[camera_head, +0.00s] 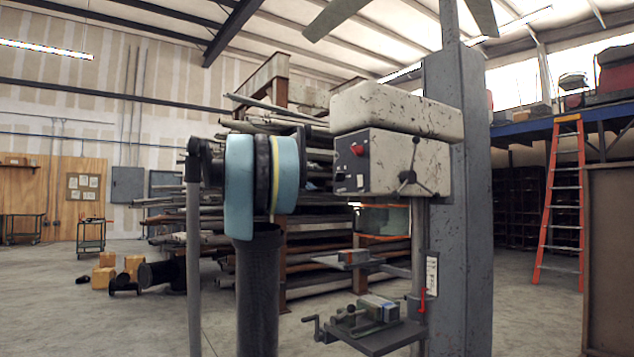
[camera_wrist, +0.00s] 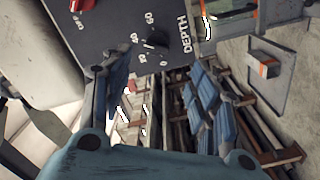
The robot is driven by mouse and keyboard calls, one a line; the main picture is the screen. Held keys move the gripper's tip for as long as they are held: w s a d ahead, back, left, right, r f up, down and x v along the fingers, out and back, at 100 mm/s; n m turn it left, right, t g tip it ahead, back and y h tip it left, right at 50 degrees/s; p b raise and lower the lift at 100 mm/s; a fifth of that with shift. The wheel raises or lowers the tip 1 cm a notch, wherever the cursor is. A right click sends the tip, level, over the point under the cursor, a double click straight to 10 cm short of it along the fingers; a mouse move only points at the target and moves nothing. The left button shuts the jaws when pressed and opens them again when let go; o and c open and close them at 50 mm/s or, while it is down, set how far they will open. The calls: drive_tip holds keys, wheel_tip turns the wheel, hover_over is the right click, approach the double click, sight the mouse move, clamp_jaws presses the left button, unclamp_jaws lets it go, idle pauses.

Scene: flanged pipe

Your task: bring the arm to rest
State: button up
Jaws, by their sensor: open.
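My gripper (camera_wrist: 163,90) shows in the wrist view, its teal body across the bottom and its two dark fingers apart. I see nothing held between the fingers. Beyond them is the dark panel (camera_wrist: 140,30) marked DEPTH, with a knob and a red button. In the head view, my arm stands left of the machine, with a teal joint above a dark tube. My gripper cannot be made out there; the arm seems to hide it.
A drill press (camera_head: 405,165) stands at centre right, with a vise (camera_head: 368,312) on its table. A pipe rack (camera_head: 215,225) is behind. Black flanged pipes (camera_head: 160,275) and boxes (camera_head: 105,273) lie on the left floor. An orange ladder (camera_head: 562,200) stands right. The left floor is mostly clear.

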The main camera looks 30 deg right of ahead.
drive_tip(key=shift+a, duration=0.65)
drive_tip(key=shift+s+f, duration=0.1)
drive_tip(key=s+a+f+n+y, duration=0.1)
drive_tip(key=s+a+f+y, duration=0.5)
drive_tip(key=f, duration=1.3)
drive_tip(key=s+a+f+n+y, duration=0.2)
drive_tip(key=s+a+f+y, duration=0.4)
drive_tip(key=s+a+f, duration=0.8)
drive_tip(key=s+a+f+n+y, duration=0.2)
drive_tip(key=s+a+f+y, duration=0.4)
drive_tip(key=f, duration=2)
drive_tip(key=s+a, duration=0.4)
drive_tip(key=a, duration=0.3)
drive_tip(key=shift+s+a+f+t, duration=0.15)
drive_tip(key=shift+a+f+t, duration=0.1)
drive_tip(key=shift+a+t, duration=0.1)
